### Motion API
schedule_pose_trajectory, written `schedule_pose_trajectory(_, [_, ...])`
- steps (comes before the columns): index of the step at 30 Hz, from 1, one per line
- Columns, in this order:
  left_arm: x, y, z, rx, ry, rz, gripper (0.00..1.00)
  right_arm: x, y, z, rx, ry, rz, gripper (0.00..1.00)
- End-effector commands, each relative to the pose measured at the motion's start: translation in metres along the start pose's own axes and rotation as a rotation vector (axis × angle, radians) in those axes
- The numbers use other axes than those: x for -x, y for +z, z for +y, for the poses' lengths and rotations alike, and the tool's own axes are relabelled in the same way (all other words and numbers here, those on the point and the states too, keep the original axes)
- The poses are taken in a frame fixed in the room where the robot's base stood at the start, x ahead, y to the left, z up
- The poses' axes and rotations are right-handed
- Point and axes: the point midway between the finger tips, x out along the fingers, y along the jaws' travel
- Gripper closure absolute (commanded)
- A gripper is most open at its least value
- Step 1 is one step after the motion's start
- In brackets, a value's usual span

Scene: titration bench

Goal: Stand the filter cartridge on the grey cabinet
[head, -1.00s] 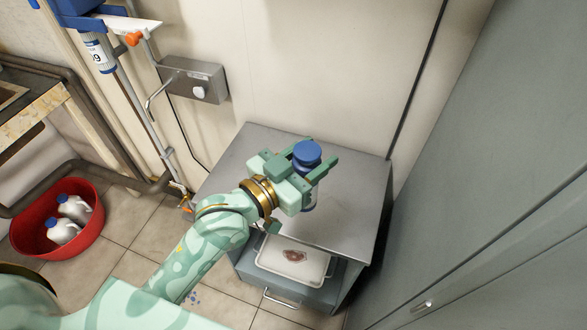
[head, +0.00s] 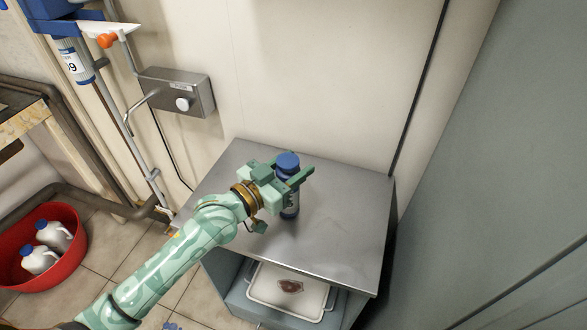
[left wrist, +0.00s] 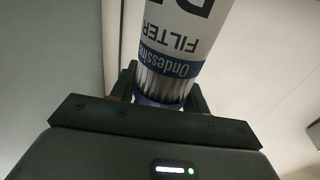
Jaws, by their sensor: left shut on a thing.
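The filter cartridge (head: 289,205) is a white and dark cylinder with a blue cap. It is upright in the head view, over the middle of the grey cabinet's top (head: 345,215). My left gripper (head: 293,175) is shut on it just below the cap. In the left wrist view the cartridge (left wrist: 180,45) shows its FILTER label between the two fingers. Its lower end is close to the cabinet top; I cannot tell whether it touches. My right gripper is not in view.
The cabinet top around the cartridge is clear. A white tray (head: 268,296) sits on an open shelf or drawer below. A wall box (head: 165,92) and pipes are behind left. A red tub (head: 62,282) with white bottles stands on the floor. A tall grey cabinet (head: 500,200) borders the right.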

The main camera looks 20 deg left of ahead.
Motion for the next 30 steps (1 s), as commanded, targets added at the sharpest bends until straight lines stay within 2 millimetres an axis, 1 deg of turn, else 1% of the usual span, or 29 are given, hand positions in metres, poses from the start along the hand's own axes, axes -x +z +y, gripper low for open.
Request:
schedule_pose_trajectory(4, [0.0, -0.001, 0.0, 0.0, 0.0, -0.001, 0.98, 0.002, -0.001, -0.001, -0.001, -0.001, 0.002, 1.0])
schedule_pose_trajectory(7, [0.0, 0.002, 0.0, 0.0, 0.0, -0.001, 0.98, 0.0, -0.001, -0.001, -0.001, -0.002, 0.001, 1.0])
schedule_pose_trajectory(8, [0.0, 0.001, 0.0, 0.0, 0.0, -0.002, 0.46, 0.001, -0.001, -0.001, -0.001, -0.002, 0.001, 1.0])
schedule_pose_trajectory(9, [0.0, 0.001, 0.0, 0.0, 0.0, -0.002, 0.34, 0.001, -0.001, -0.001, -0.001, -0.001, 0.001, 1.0])
schedule_pose_trajectory(10, [0.0, 0.001, 0.0, 0.0, 0.0, -0.002, 0.32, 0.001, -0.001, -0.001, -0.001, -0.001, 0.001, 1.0])
schedule_pose_trajectory(20, [0.003, -0.002, 0.0, -0.001, 0.0, -0.003, 0.32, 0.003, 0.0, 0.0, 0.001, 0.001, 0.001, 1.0])
schedule_pose_trajectory(23, [0.017, -0.002, 0.0, -0.002, 0.0, -0.005, 0.32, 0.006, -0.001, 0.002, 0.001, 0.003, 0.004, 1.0])
schedule_pose_trajectory(30, [0.073, -0.002, 0.001, -0.002, 0.001, -0.006, 0.32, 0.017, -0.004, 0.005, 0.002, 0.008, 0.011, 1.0])
